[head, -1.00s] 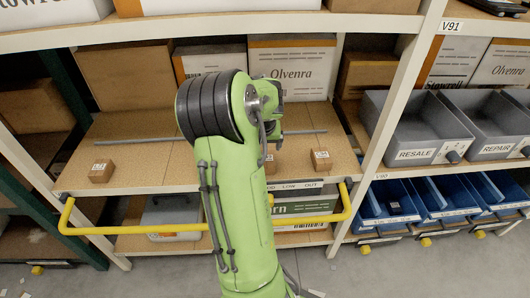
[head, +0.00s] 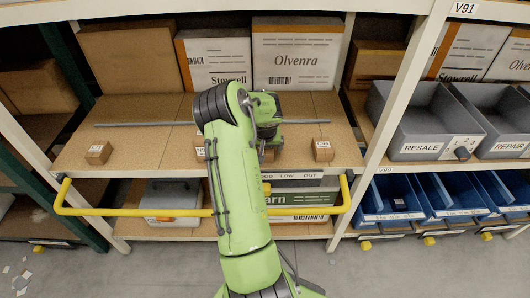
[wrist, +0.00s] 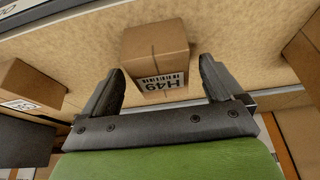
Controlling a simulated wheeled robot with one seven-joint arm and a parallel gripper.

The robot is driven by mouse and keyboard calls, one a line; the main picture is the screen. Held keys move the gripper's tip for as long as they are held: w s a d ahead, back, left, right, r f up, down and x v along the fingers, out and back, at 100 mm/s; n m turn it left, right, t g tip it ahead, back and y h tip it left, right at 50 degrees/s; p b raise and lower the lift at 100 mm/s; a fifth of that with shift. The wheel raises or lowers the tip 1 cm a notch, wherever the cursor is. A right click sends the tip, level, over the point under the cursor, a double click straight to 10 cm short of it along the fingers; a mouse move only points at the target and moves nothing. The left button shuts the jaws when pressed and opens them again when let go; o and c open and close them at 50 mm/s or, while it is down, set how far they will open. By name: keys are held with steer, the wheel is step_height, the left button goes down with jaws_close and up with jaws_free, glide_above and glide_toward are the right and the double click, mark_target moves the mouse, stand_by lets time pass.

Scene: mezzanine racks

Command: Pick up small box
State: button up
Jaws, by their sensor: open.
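A small brown box with an H49 label (wrist: 156,45) stands in the wrist view just beyond my fingertips, in line with the gap between them. My gripper (wrist: 158,82) is open and empty, with one finger on each side of that gap. In the head view my gripper (head: 267,133) is over the front of the shelf board and partly hides a small box (head: 268,154) below it. Similar small boxes stand along the front at the left (head: 98,153), beside my arm (head: 201,150) and at the right (head: 322,150).
A grey rod (head: 145,124) lies across the shelf board (head: 140,145) behind the small boxes. Larger cartons (head: 297,55) stand at the back. A yellow rail (head: 130,211) runs in front below. Grey bins (head: 412,130) are at the right.

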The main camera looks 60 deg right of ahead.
steer(key=shift+w+d+f, duration=0.2)
steer(key=shift+d+f, duration=0.05)
steer(key=shift+f, duration=0.4)
steer(key=shift+r, duration=0.1)
steer(key=shift+c, duration=0.4)
steer(key=c, duration=1)
steer(key=r, duration=0.3)
steer(key=r+p, duration=0.1)
steer(key=r, duration=0.6)
steer(key=shift+s+a+p, duration=0.2)
steer(key=shift+a+p, duration=0.1)
steer(key=shift+p, duration=0.1)
steer(key=s+a+r+b, duration=0.1)
steer(key=s+a, duration=0.4)
steer(key=a, duration=0.6)
steer(key=s+a+r+b, duration=0.2)
steer(key=s+a, duration=0.4)
steer(key=a, duration=0.5)
steer(key=shift+s+a, duration=0.25)
steer(key=shift+a, duration=0.05)
